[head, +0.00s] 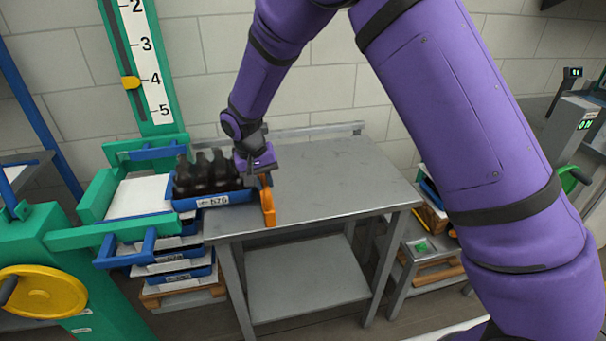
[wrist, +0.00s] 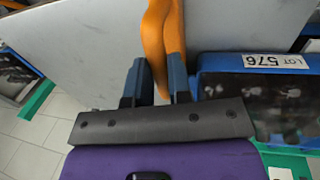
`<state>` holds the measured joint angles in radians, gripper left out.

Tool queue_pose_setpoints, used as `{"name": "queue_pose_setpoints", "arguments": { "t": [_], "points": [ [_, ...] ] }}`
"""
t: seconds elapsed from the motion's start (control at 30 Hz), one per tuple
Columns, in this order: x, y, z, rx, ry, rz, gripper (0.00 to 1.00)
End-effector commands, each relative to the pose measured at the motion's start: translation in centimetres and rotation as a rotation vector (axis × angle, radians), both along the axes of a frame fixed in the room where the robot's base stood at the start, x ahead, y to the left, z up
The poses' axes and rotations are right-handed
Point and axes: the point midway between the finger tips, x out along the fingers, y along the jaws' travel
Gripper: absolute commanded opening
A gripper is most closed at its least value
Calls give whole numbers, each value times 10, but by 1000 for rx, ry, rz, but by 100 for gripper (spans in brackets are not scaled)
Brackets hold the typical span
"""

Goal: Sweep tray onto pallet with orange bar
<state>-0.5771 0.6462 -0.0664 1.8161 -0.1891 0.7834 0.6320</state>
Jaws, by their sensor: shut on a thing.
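A blue tray (head: 240,197) labelled LOT 576 carries several dark amber bottles (head: 210,172). It sits at the left end of the grey table, its left part reaching past the table edge towards the stack. The tray also shows at the right in the wrist view (wrist: 225,62). The orange bar (head: 267,205) stands at the tray's right side; I cannot tell whether they touch. My gripper (head: 262,172) is shut on the bar's upper part, and in the wrist view its dark fingers flank the bar (wrist: 162,40). The wooden pallet (head: 180,297) lies under stacked blue trays (head: 180,257).
The grey table (head: 325,180) is bare to the right of the bar. A green frame (head: 92,205) with a yellow wheel (head: 40,291) and a numbered scale (head: 150,60) stands at the left. A low bench (head: 425,245) stands right of the table.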

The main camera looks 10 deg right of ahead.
Motion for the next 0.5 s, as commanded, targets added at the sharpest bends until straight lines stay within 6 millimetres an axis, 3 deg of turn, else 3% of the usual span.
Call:
{"name": "queue_pose_setpoints", "arguments": {
  "t": [0.03, 0.2, 0.5],
  "points": [
    [-1, 23, 0, 3, -1, 8, 0],
    [-3, 81, 0, 3, -2, 6, 0],
    [-6, 159, -1, 3, 0, 4, 0]
  ]
}}
